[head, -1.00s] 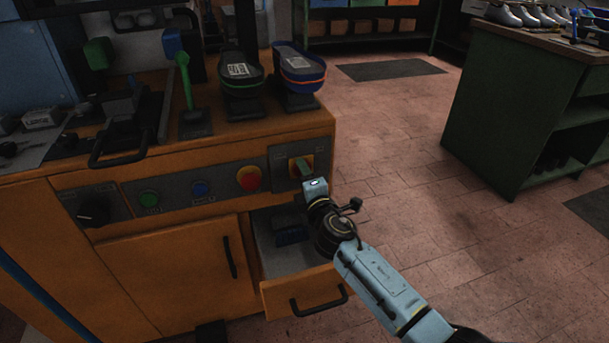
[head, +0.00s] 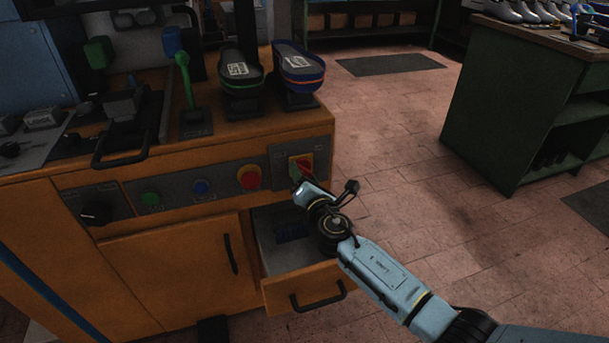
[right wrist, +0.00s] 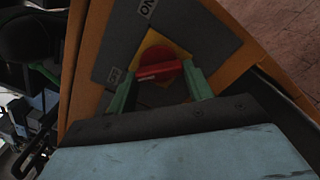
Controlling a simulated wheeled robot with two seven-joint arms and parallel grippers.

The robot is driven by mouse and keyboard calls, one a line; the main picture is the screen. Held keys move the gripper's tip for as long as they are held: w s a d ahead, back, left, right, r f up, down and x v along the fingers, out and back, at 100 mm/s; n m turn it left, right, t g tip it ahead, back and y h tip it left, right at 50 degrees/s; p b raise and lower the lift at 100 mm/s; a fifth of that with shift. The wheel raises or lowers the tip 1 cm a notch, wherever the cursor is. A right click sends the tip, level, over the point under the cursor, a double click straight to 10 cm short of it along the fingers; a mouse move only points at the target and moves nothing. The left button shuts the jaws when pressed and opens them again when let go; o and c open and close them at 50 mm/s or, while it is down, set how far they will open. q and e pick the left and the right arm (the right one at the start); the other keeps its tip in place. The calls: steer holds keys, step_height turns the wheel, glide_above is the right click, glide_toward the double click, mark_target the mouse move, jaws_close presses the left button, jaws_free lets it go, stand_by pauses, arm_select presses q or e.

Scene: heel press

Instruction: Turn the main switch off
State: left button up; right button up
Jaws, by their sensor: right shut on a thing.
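The main switch, a red rotary knob with a raised bar on a yellow plate, sits at the right end of the press's control panel (head: 222,185) in the head view. In the right wrist view the knob (right wrist: 160,72) is close up. Its bar lies nearly level in that picture, one end towards the OFF label (right wrist: 113,78); the ON label (right wrist: 147,8) is above. My right gripper (head: 299,172) is at the switch, its green fingers shut on the bar, one at each end. The fingers partly hide the knob in the head view. My left gripper is out of view.
A red emergency button (head: 249,177), a blue button (head: 200,187), a green button (head: 150,198) and a black dial (head: 94,213) share the panel. An open drawer (head: 305,289) sticks out below my right gripper. Open floor lies to the right, before a green bench (head: 500,120).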

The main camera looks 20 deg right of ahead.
stand_by(0.4)
steer(key=o, duration=1)
steer(key=shift+s, duration=0.15)
arm_select(q)
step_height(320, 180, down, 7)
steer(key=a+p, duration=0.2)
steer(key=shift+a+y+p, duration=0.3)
steer(key=shift+p, duration=0.05)
arm_select(e)
steer(key=s, duration=1.3)
steer(key=shift+s+d, duration=0.1)
steer(key=shift+d, duration=0.1)
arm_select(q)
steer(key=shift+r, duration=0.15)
